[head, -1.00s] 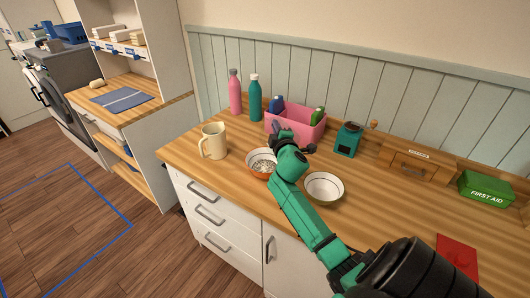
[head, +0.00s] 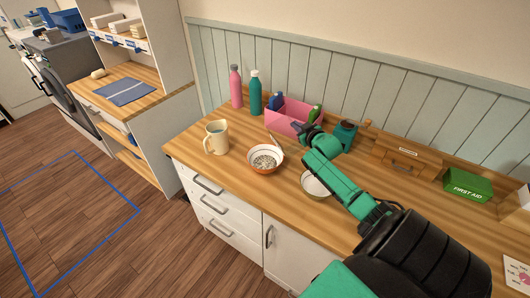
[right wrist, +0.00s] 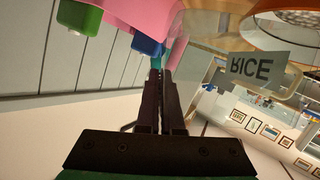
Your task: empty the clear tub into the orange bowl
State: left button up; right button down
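The orange bowl (head: 265,158) stands upright on the wooden counter with pale grains in it. Its orange side also shows in the right wrist view (right wrist: 292,22). A pale, handled vessel, which I take for the clear tub (head: 215,141), stands upright left of the bowl. In the right wrist view it looks see-through and bears a grey RICE label (right wrist: 257,70). My right gripper (head: 299,130) is above the counter, behind and right of the bowl, near the pink caddy. Its fingers (right wrist: 159,75) are together with nothing visible between them. My left gripper is out of view.
A pink caddy (head: 287,120) with bottles stands at the back. A pink bottle (head: 236,87) and a teal bottle (head: 255,94) stand left of it. A white bowl (head: 311,185) is partly hidden by my right arm. A green first-aid box (head: 467,185) is right. The front-left counter is clear.

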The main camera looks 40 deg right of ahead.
pick_arm(q)
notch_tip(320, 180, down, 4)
jog(key=b, duration=0.4)
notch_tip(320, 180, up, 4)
jog(key=p, duration=0.5)
pick_arm(e)
jog(key=d+r+m, duration=0.1)
jog(key=d+r+m+y, duration=0.1)
jog(key=d, duration=0.1)
jog(key=shift+s+r, duration=0.3)
jog(key=shift+s, duration=0.1)
jog(key=shift+a, duration=0.1)
